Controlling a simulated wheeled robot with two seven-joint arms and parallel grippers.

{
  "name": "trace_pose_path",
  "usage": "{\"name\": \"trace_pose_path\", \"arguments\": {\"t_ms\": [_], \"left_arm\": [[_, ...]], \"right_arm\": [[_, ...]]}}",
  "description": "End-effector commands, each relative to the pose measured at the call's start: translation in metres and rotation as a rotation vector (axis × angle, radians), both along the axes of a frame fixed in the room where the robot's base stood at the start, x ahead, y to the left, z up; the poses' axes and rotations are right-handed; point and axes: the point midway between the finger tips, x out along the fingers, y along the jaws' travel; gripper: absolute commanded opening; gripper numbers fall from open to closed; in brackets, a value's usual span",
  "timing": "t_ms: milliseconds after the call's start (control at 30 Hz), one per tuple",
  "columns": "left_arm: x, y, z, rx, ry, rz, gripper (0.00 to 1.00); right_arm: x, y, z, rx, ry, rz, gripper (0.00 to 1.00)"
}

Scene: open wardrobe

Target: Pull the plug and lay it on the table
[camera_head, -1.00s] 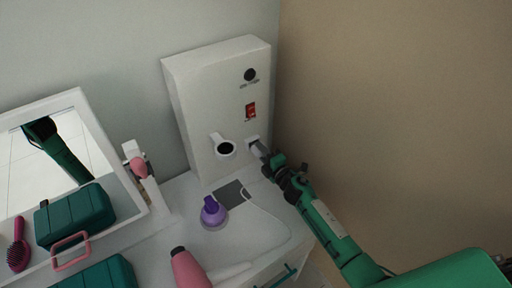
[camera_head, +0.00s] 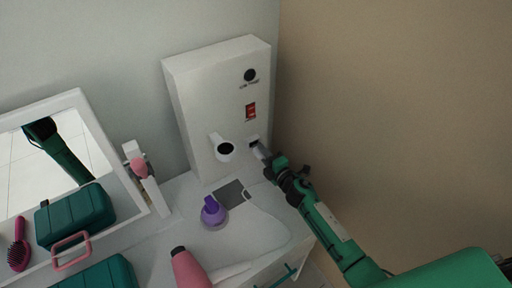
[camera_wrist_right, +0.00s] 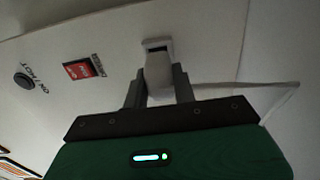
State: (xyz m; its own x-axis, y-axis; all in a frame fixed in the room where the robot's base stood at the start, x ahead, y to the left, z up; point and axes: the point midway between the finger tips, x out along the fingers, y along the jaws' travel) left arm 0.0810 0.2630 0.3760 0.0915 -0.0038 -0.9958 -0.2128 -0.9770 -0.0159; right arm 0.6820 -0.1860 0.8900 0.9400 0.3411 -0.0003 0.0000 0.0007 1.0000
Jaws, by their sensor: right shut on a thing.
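My right gripper (camera_head: 264,154) is at the lower right of the white wall panel, with its arm coming in from the lower right. In the right wrist view its two fingers (camera_wrist_right: 158,88) are shut on the white plug (camera_wrist_right: 158,74). The socket (camera_head: 253,143) has a white frame and a dark opening. It also shows in the right wrist view (camera_wrist_right: 157,44), right in front of the plug. A dark part of the opening shows, but I cannot tell whether the plug tip is fully clear. The white table (camera_head: 255,228) stands below. My left gripper is not in view.
A purple bottle (camera_head: 213,214), a pink hair dryer (camera_head: 188,268) and a grey pad (camera_head: 230,191) are on the table. The panel carries a red switch (camera_head: 251,111) and a white holder (camera_head: 223,149). A teal case (camera_head: 100,274) and mirror (camera_head: 90,150) are at left. The table's right part is fairly clear.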

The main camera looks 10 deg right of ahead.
Motion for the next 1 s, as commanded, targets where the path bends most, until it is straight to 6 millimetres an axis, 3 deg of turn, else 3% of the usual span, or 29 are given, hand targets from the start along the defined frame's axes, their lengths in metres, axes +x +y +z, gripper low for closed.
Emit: {"name": "trace_pose_path", "arguments": {"t_ms": [467,1000], "left_arm": [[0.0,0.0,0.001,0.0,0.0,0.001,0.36],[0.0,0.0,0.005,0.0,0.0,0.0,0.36]], "right_arm": [[-0.003,-0.001,0.0,0.0,0.0,0.0,0.0],[-0.028,-0.01,0.0,0.002,0.001,0.001,0.0]]}}
